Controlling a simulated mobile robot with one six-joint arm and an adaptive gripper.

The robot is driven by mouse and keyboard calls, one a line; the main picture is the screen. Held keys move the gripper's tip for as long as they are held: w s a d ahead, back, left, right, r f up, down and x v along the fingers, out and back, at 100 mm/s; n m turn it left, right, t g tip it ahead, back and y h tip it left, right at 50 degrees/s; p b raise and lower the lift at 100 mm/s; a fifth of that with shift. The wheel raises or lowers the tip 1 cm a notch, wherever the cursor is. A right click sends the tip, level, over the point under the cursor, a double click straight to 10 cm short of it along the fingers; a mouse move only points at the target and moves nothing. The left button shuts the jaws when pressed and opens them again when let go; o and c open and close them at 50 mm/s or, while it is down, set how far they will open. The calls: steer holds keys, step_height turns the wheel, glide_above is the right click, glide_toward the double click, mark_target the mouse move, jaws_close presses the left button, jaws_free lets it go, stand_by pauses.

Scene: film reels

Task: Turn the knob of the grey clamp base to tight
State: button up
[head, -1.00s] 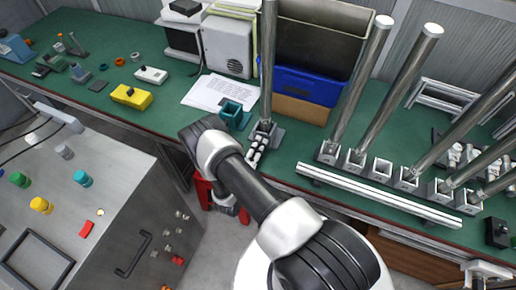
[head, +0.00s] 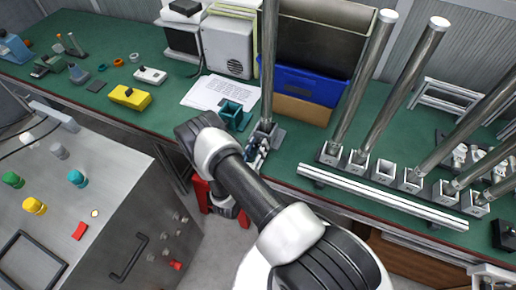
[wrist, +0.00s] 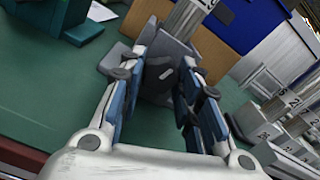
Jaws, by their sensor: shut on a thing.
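The grey clamp base (head: 276,136) stands on the green bench with a tall metal post (head: 269,60) upright in it. In the wrist view the base (wrist: 181,50) lies straight ahead, and its dark grey knob (wrist: 161,73) faces me between the fingers. My gripper (wrist: 164,76) is shut on the knob, with one blue-padded finger at each side. In the head view my gripper (head: 258,150) is at the near side of the base, partly behind my arm. The knob cannot be made out there, and its turn position cannot be read.
A teal base (head: 233,113) stands just left of the grey one. A blue bin (head: 305,87) and a cardboard box (head: 300,110) are behind. Several post bases stand to the right behind a white rail (head: 380,195). A steel console (head: 110,195) is at the left.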

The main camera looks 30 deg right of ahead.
steer(key=m+b, duration=0.1)
steer(key=m, duration=0.6)
steer(key=shift+w, duration=0.1)
steer(key=m, duration=0.4)
steer(key=shift+a, duration=0.1)
steer(key=shift+m+b, duration=0.35)
steer(key=shift+m, duration=1.75)
steer(key=o, duration=1.1)
steer(key=v, duration=1.2)
